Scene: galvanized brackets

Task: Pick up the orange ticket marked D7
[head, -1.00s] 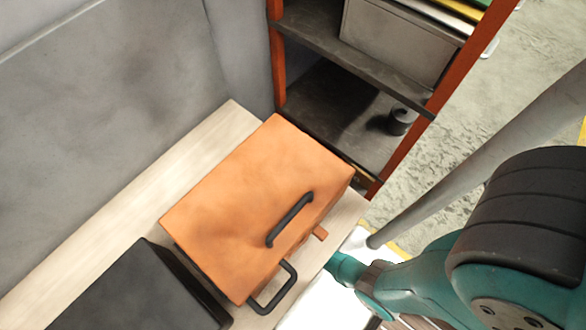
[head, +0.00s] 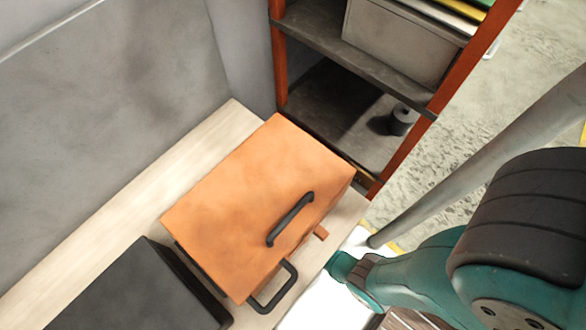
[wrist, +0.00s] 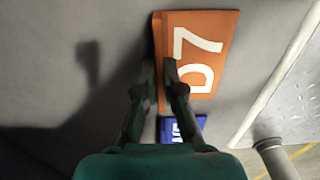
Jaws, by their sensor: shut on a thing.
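The orange ticket marked D7 (wrist: 207,60) shows in the wrist view, at the top right of centre, with large white characters. It is against a grey surface (wrist: 80,95). My gripper (wrist: 160,75) is shut on the ticket's left edge, with one finger on each side of it. The right finger covers a little of the ticket's face. In the head view the ticket and my fingers are hidden; only my teal arm shows at the right.
A blue piece with white marking (wrist: 182,129) lies just below the ticket. An orange box with black handles (head: 255,205) and a black case (head: 140,295) stand on a pale bench (head: 120,190). A shelf with orange posts (head: 400,150) stands behind. A white panel edge (wrist: 275,80) is at the right.

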